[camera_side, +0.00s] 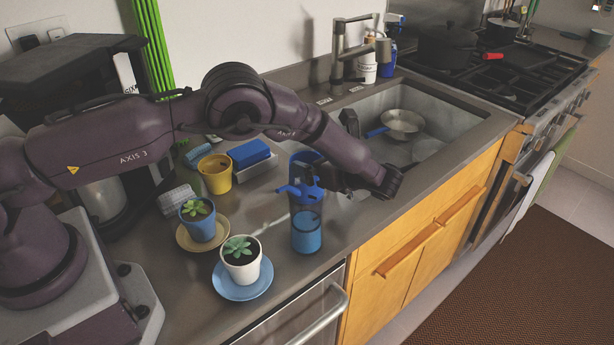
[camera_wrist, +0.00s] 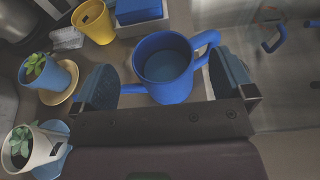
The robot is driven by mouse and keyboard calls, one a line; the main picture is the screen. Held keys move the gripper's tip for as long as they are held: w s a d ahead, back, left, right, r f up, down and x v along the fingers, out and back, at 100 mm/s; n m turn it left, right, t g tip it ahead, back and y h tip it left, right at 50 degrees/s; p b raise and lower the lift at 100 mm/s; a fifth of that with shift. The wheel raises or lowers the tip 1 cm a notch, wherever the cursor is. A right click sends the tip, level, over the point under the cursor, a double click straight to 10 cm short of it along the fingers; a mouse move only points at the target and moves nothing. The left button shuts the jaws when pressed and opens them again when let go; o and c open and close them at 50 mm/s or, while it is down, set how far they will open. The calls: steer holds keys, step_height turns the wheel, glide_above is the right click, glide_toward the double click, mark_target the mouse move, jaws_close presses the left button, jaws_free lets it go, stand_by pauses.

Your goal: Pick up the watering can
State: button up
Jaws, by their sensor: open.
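The blue watering can (camera_wrist: 165,72) stands on the counter, its open top facing the wrist camera. In the wrist view its handle loop is at the upper right and its spout points left. In the side view the can (camera_side: 306,232) stands near the counter's front edge, its upper part partly covered by my gripper (camera_side: 325,172). In the wrist view my gripper (camera_wrist: 165,84) is open, with one blue-padded finger on each side of the can. Gaps show between the pads and the can's body; the spout reaches close to the left pad.
Left of the can are a white-potted succulent (camera_side: 241,262) on a blue saucer and a blue-potted succulent (camera_side: 198,222) on a yellow saucer. Behind are a yellow cup (camera_side: 215,174) and a blue sponge (camera_side: 250,153). The sink (camera_side: 440,120) holding a pan (camera_side: 403,124) lies right.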

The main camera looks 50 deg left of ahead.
mark_target(310, 163)
steer(key=a+f, duration=0.2)
steer(key=a, duration=0.1)
steer(key=shift+f, duration=0.3)
steer(key=c, duration=1.1)
step_height(310, 163, up, 10)
steer(key=shift+d+f, duration=0.1)
steer(key=shift+f, duration=0.05)
steer(key=s+a+n+g, duration=0.1)
steer(key=s+a, duration=0.2)
steer(key=a, duration=0.2)
steer(key=s+a+n+g, duration=0.1)
steer(key=s+a, duration=0.2)
steer(key=a, duration=0.2)
steer(key=s+a+f+n+g, duration=0.1)
steer(key=s+a, duration=0.2)
steer(key=a, duration=0.2)
steer(key=shift+a+g, duration=0.25)
steer(key=shift+g, duration=0.15)
